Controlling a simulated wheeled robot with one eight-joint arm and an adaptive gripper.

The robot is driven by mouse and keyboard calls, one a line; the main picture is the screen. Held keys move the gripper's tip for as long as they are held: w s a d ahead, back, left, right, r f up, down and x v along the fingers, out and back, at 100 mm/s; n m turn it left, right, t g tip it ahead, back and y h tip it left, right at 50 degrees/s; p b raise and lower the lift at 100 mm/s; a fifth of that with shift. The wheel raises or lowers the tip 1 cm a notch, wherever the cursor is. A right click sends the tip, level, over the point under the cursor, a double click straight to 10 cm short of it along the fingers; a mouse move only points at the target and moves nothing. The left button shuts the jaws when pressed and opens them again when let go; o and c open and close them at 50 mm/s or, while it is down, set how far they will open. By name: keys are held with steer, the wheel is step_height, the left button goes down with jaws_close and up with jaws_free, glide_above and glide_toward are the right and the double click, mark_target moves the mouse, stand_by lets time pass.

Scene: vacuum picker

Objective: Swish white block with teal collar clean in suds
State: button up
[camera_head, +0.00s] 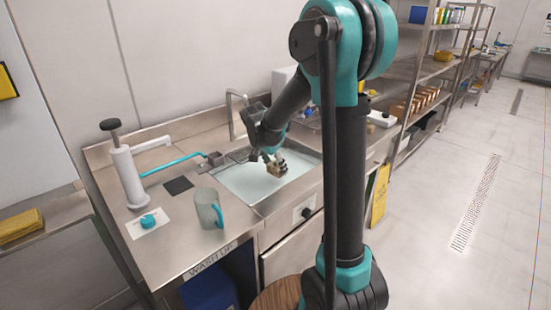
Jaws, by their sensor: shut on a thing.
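My gripper (267,157) reaches down from the right over the sink and is shut on a small block (279,169). The block looks pale tan with dark patches, and I cannot make out its teal collar at this size. It is over the pale teal suds (245,184) in the steel sink, near the middle. I cannot tell whether its lower edge touches the liquid. My wrist partly hides the back of the sink.
A tap (231,112) stands behind the sink. On the counter to the left are a white pump (122,170), a grey mug (205,210) with a teal handle, a teal piece (148,221) on a white card, a dark pad (179,185) and a teal hose (170,167).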

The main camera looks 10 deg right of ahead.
steer(key=shift+f, duration=5.15)
steer(key=shift+d, duration=0.1)
steer(key=shift+w+d, duration=0.85)
steer(key=shift+d, duration=0.3)
steer(key=shift+a, duration=0.1)
steer(key=shift+s+a, duration=0.55)
steer(key=shift+a, duration=0.25)
steer(key=shift+s+a, duration=0.6)
steer(key=shift+a, duration=0.2)
steer(key=shift+s+a, duration=0.55)
steer(key=shift+a, duration=0.25)
steer(key=shift+w+d, duration=0.55)
steer(key=shift+d, duration=0.3)
steer(key=shift+w+d, duration=0.6)
steer(key=shift+d, duration=0.2)
steer(key=shift+w+d, duration=0.55)
steer(key=shift+d, duration=0.3)
